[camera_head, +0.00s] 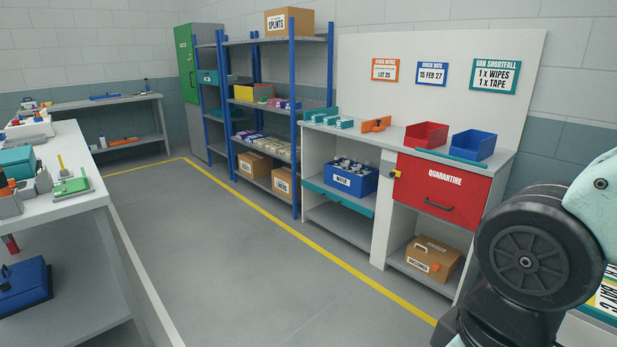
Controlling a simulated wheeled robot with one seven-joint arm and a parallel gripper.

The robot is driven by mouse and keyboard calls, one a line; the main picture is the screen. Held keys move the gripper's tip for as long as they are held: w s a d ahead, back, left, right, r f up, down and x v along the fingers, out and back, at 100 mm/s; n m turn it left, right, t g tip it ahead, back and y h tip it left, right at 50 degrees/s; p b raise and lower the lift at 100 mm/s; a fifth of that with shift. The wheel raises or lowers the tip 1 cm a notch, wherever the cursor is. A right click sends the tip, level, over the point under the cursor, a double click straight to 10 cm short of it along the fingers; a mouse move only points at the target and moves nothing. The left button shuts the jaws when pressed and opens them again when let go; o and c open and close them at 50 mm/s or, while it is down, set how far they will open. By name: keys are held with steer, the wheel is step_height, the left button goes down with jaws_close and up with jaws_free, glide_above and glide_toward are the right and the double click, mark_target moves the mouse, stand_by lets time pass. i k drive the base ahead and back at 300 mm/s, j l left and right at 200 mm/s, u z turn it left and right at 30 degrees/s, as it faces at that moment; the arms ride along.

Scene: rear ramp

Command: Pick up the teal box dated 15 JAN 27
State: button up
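Several small teal-and-white boxes (344,123) sit in a group on the counter at the centre, beside a teal divider. Their print is too small to read, so I cannot tell which is dated 15 JAN 27. A larger teal box (17,161) stands on the white bench at the left; no date shows on it. A teal bin (208,77) is on the blue shelving. My gripper is out of view; only part of my arm shows at the right, well apart from the boxes.
The counter (410,139) also bears an orange divider (376,124), a red bin (426,135) and a blue bin (472,145). Below are a blue water crate (350,178) and a red quarantine drawer (441,191). A sign (432,74) reads "CHECK DATE 15 FEB 27". The grey floor (235,255) is clear.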

mark_target(330, 121)
steer(key=i+u, duration=0.25)
steer(key=i, duration=1.95)
steer(key=i+z, duration=0.1)
steer(key=i, duration=0.5)
steer(key=i+j, duration=0.15)
steer(key=i, duration=0.45)
steer(key=i+j+z, duration=0.15)
steer(key=i, duration=0.45)
